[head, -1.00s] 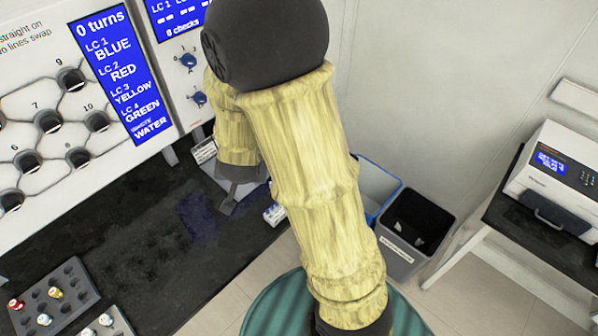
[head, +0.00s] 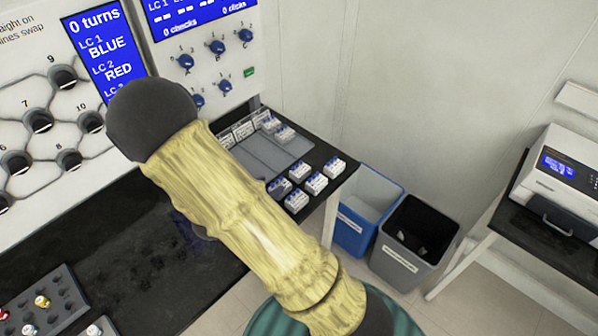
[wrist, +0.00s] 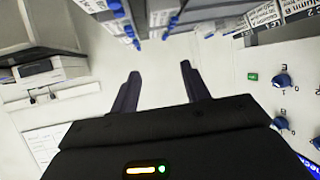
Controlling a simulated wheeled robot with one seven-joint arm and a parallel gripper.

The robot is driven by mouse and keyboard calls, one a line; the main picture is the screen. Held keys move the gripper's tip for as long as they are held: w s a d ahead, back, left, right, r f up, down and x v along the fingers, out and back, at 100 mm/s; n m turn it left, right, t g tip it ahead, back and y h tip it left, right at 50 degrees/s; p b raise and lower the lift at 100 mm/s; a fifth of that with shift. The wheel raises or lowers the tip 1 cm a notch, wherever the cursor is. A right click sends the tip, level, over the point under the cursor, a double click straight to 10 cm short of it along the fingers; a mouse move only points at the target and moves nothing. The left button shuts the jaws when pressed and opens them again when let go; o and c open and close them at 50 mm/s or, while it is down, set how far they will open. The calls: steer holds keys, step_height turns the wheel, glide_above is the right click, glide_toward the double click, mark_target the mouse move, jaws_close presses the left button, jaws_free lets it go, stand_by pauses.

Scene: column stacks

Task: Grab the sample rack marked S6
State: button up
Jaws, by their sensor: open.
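Several small white racks with blue tops stand on the right end of the black bench in the head view. One is at the bench's right edge (head: 335,166), others are nearby (head: 316,184), and two sit at the back near the label cards (head: 285,134). Their marks are too small to read, so I cannot tell which is S6. My gripper (wrist: 160,75) is open and empty in the wrist view, with blue-and-white items (wrist: 158,14) beyond its fingertips at the top edge. In the head view my arm hides the gripper.
A grey tray area (head: 262,152) lies behind the front racks. A blue bin (head: 352,236) and a grey bin (head: 402,262) stand right of the bench. A panel with blue knobs (head: 216,47) rises behind. A vial rack (head: 22,308) is at lower left.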

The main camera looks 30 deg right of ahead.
steer(key=p, duration=0.2)
glide_toward(303, 166)
steer(key=shift+d+f, duration=0.15)
steer(key=shift+d, duration=0.35)
steer(key=shift+w+f, duration=0.15)
steer(key=shift+d, duration=0.1)
steer(key=p+x, duration=0.2)
steer(key=x, duration=0.3)
steer(key=shift+w, duration=0.15)
steer(key=c, duration=0.7)
